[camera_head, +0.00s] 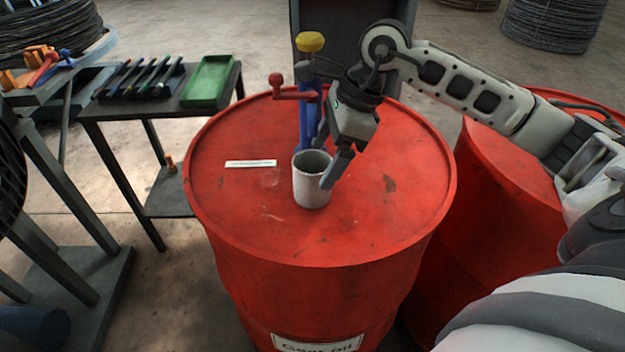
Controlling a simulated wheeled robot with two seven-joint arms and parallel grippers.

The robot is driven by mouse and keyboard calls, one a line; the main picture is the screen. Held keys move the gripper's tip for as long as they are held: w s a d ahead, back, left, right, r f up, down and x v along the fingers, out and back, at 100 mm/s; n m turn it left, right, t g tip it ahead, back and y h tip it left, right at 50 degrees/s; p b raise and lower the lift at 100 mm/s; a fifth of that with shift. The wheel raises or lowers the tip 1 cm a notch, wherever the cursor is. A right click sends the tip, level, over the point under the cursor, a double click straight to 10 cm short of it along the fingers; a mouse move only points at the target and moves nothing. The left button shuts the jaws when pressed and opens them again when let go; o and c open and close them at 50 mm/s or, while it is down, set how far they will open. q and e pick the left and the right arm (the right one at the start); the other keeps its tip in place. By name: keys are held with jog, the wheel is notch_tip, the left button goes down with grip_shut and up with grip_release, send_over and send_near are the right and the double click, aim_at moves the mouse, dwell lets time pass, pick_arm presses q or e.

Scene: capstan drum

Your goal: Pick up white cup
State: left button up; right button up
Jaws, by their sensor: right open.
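The white cup (311,188) stands upright on the top of a red drum (400,215), near its middle. Its open rim faces up and its inside looks empty. My right gripper (326,165) reaches in from the right and points down at the cup. Its jaws are open. One finger is in front of the cup's right side, and the other is behind or above the rim. I cannot tell whether either finger touches the cup. My left gripper is not in view.
A flat white strip (251,163) lies left of the cup on the drum. A blue post with a yellow knob (310,42) and red handle (291,91) stands close behind the cup. A dark table (150,107) holds a green tray (208,83). A second red drum (492,165) is at right.

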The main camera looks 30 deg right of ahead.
jog(key=x, duration=0.2)
jog(key=p+x, duration=0.1)
jog(key=x, duration=0.2)
jog(key=shift+d+f, duration=0.15)
jog(key=shift+f, duration=0.25)
jog(key=c, duration=1.1)
jog(key=shift+c, duration=0.3)
jog(key=shift+r, duration=0.25)
